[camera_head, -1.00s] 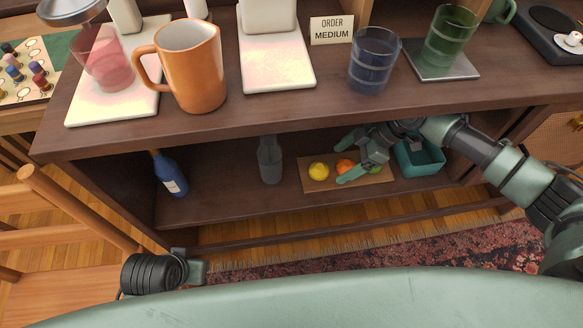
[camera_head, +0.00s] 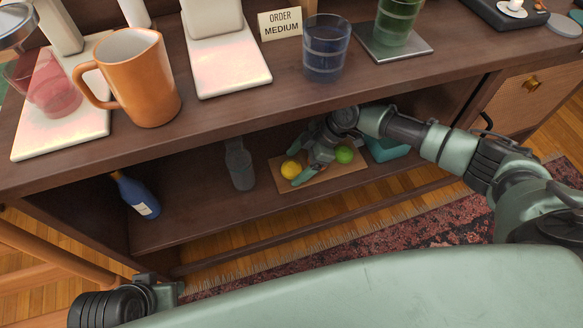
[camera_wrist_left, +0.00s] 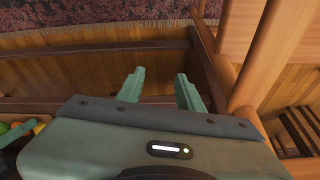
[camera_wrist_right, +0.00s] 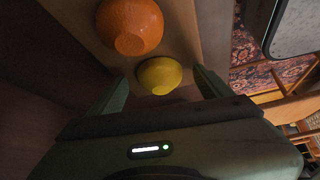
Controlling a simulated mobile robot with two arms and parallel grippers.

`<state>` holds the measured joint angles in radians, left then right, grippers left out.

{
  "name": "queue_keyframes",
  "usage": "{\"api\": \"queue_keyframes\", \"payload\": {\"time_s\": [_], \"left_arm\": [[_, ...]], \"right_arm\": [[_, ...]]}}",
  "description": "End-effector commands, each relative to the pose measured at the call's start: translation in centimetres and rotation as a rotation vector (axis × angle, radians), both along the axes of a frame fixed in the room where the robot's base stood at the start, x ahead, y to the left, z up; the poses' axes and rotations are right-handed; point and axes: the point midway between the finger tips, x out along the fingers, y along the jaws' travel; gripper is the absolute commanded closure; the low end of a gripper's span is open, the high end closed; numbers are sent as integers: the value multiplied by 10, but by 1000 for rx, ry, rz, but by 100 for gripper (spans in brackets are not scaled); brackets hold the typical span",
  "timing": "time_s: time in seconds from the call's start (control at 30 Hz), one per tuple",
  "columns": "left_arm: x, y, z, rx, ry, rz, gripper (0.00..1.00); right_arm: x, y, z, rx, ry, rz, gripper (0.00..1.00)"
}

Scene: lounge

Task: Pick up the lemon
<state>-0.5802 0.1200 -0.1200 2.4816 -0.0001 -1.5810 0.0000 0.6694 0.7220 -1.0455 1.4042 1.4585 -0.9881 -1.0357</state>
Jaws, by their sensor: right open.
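The yellow lemon (camera_head: 291,169) lies at the left part of a wooden board (camera_head: 345,182) on the lower shelf. In the right wrist view the lemon (camera_wrist_right: 160,75) shows between and just ahead of my open right fingers. My right gripper (camera_head: 298,164) reaches in over the board from the right, with its fingers around or just above the lemon. I cannot tell whether they touch it. My left gripper (camera_wrist_left: 160,88) is open and empty, well away from the board. In the head view only part of my left arm shows at bottom left.
An orange (camera_wrist_right: 130,25) lies beside the lemon, and a green lime (camera_head: 344,154) is right of my gripper. A grey bottle (camera_head: 240,166) stands left of the board; a blue bottle (camera_head: 136,194) is farther left. A teal bin (camera_head: 388,149) is at right. The shelf top overhangs.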

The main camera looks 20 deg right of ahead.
Motion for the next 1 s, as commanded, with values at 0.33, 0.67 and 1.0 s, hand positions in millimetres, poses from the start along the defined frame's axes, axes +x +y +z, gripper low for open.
{"api": "queue_keyframes", "payload": {"time_s": [0.33,0.67,1.0], "left_arm": [[0,0,0,0,0,0,64],[1,0,3,0,-2,0,64],[14,-3,-55,1,34,-4,64]], "right_arm": [[0,0,0,0,0,0,86],[-4,0,9,0,-1,1,86],[-4,0,67,1,-3,3,86]]}}
